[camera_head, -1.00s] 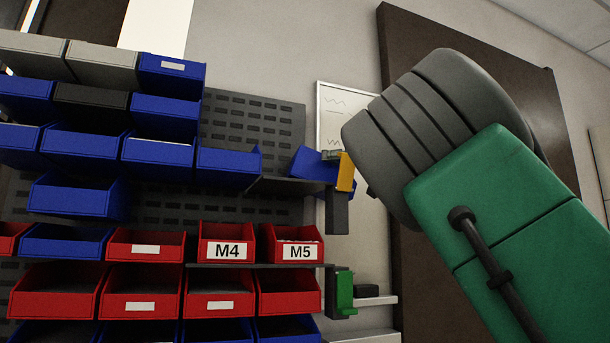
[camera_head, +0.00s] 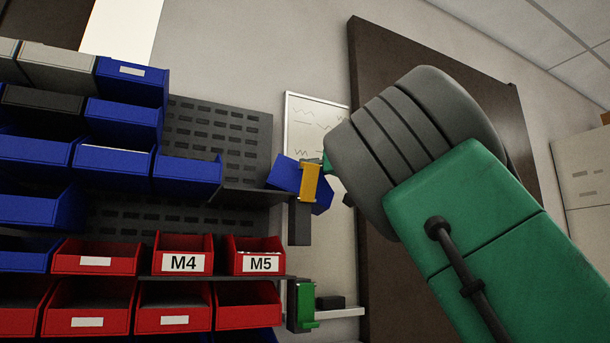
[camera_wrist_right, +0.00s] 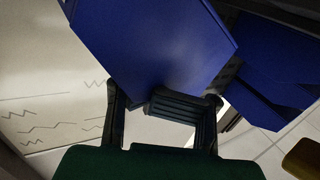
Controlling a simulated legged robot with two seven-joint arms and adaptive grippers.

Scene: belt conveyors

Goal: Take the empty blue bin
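A blue bin (camera_head: 285,174) is tilted at the right end of the upper shelf, partly behind an orange bracket (camera_head: 310,182). In the right wrist view the bin (camera_wrist_right: 150,40) fills the upper middle, against my right gripper (camera_wrist_right: 165,108). The dark fingers stand at its lower edge and appear shut on it, though the contact is partly hidden. In the head view my right wrist and forearm hide most of this gripper. The inside of the bin is not visible. My left gripper is not in view.
Rows of blue bins (camera_head: 188,174) and red bins (camera_head: 182,253), some labelled M4 and M5, fill the rack at left. A green bracket (camera_head: 305,303) sits at the lower shelf's end. A whiteboard (camera_head: 300,110) and dark door panel (camera_head: 375,70) are behind.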

